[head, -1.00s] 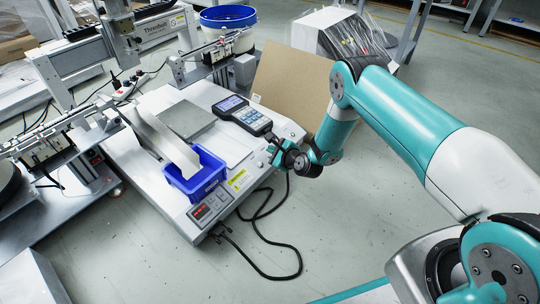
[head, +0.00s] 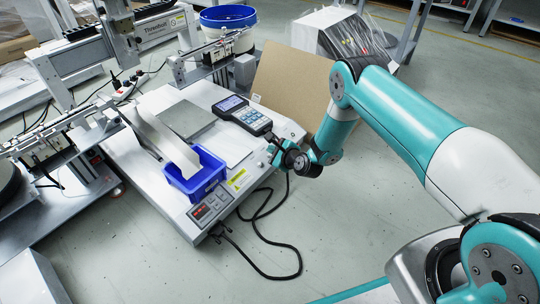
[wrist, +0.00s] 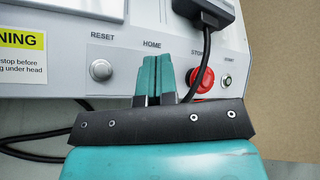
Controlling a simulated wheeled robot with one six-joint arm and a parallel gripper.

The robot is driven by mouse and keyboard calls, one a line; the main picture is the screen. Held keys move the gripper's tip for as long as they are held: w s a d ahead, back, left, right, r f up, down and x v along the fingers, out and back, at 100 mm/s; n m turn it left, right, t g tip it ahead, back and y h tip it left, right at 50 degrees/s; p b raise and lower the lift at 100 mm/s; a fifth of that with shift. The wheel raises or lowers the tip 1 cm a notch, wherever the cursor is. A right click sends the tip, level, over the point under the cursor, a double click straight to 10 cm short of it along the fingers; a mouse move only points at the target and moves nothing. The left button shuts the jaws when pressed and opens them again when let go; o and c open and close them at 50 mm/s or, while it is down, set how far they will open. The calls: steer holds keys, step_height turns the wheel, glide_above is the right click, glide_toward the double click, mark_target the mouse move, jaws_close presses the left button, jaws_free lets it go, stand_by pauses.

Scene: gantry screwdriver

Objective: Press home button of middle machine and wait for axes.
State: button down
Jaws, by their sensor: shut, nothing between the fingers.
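The middle machine (head: 155,205) is a white bench unit with a blue bin (head: 195,183) and a handheld pendant (head: 243,113) on top. Its front panel in the wrist view (wrist: 150,75) carries a HOME label, a round RESET button (wrist: 101,69), a red STOP button (wrist: 201,84) and a small START button (wrist: 227,81). My gripper (wrist: 153,75) is shut and empty, its fingertips just below the HOME label. They hide the home button, and I cannot tell whether they touch it. In the head view my gripper (head: 273,151) is at the machine's right edge.
A black cable (head: 290,250) loops on the floor in front of the machine. In the wrist view the pendant's cable (wrist: 206,45) hangs beside the fingertips, over the STOP button. Other gantry machines (head: 75,60) stand at the left. A cardboard sheet (head: 295,85) leans behind.

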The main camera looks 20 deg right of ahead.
steer(key=shift+w+a+f+b, duration=0.15)
steer(key=shift+f+b, duration=0.15)
steer(key=shift+f, duration=0.15)
